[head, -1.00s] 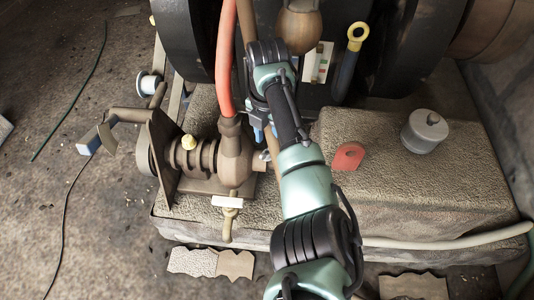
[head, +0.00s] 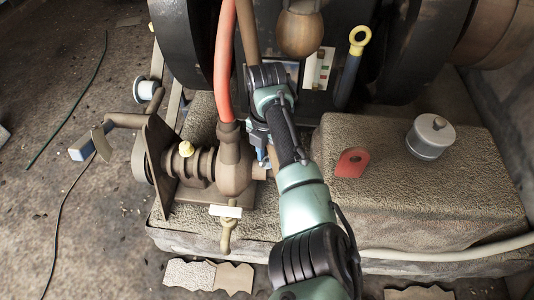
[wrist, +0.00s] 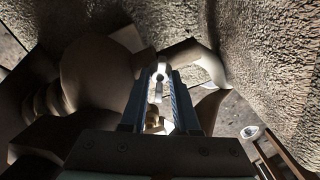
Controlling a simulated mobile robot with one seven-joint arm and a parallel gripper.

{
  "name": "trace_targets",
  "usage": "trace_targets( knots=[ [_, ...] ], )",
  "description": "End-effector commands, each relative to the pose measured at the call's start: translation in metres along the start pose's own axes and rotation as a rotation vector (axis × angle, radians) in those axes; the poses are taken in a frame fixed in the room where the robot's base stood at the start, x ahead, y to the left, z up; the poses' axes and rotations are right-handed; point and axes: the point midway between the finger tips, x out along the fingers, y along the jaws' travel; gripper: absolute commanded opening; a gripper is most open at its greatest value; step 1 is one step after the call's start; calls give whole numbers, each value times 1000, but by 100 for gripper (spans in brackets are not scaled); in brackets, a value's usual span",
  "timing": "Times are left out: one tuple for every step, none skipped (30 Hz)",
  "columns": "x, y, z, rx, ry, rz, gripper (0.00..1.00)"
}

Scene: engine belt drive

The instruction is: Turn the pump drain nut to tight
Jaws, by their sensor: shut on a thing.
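The pump (head: 235,165) is a brown rounded casting with a ribbed neck, under a red hose. My gripper (head: 263,155) is at its right side, partly hidden by my own arm. In the wrist view my gripper (wrist: 160,78) is shut on a small, bright metal piece between the fingertips, beside the pump's round body (wrist: 95,70). This piece appears to be the drain nut (wrist: 160,70), though glare and the fingers hide much of its shape. A small brassy part (wrist: 154,120) shows lower between the fingers. How far the nut is turned cannot be told.
A valve with a pale lever (head: 226,212) stands in front of the pump. A red tag (head: 351,163) and a grey-white canister (head: 430,137) sit on the rough block at the right. A yellow-ringed dipstick (head: 358,42) stands behind.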

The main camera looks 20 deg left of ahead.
Motion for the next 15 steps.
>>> trace_targets(
  knots=[
    [0, 0, 0, 0, 0, -1, 0],
    [0, 0, 0, 0, 0, -1, 0],
    [0, 0, 0, 1, 0, -1, 0],
    [0, 0, 0, 2, 0, -1, 0],
    [0, 0, 0, 3, 0, -1, 0],
    [-1, 0, 0, 7, 1, -1, 0],
    [-1, 0, 0, 11, 1, -1, 0],
    [-1, 0, 0, 16, 1, -2, 0],
    [-2, 0, 0, 25, 1, -2, 0],
    [-2, 0, 0, 33, 2, -2, 0],
    [-2, 0, 0, 42, 2, -1, 0],
    [-3, 0, -1, 59, 2, -1, 0],
    [-3, 0, -1, 73, 2, -1, 0],
    [-3, 0, -1, 89, 2, -1, 0],
    [-4, 0, -1, 115, 3, -2, 0]
  ],
)
